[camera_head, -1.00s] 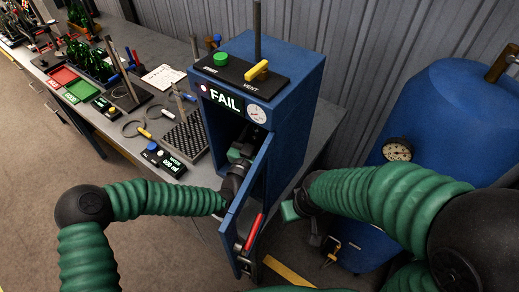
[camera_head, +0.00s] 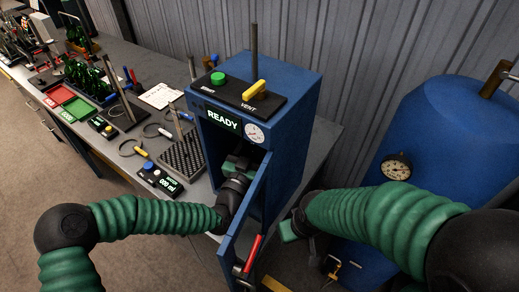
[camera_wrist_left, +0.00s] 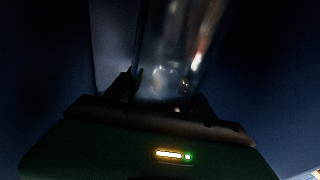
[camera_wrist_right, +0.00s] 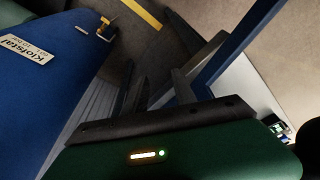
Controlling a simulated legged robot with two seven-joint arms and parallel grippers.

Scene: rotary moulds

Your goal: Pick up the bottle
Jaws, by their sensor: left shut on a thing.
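A clear glass bottle (camera_wrist_left: 170,45) stands up between the fingers of my left gripper (camera_wrist_left: 165,90) in the dark left wrist view. The gripper is shut on it. In the head view my left gripper (camera_head: 238,165) reaches into the blue cabinet (camera_head: 290,110) through its open door (camera_head: 245,205); the bottle is hidden there. My right gripper (camera_wrist_right: 152,85) is open and empty, its fingers apart in the right wrist view. In the head view it (camera_head: 289,231) hangs to the right of the cabinet door.
The cabinet display (camera_head: 222,119) reads READY. The door with its red handle (camera_head: 253,247) stands open toward me. A blue tank (camera_head: 430,130) is at the right.

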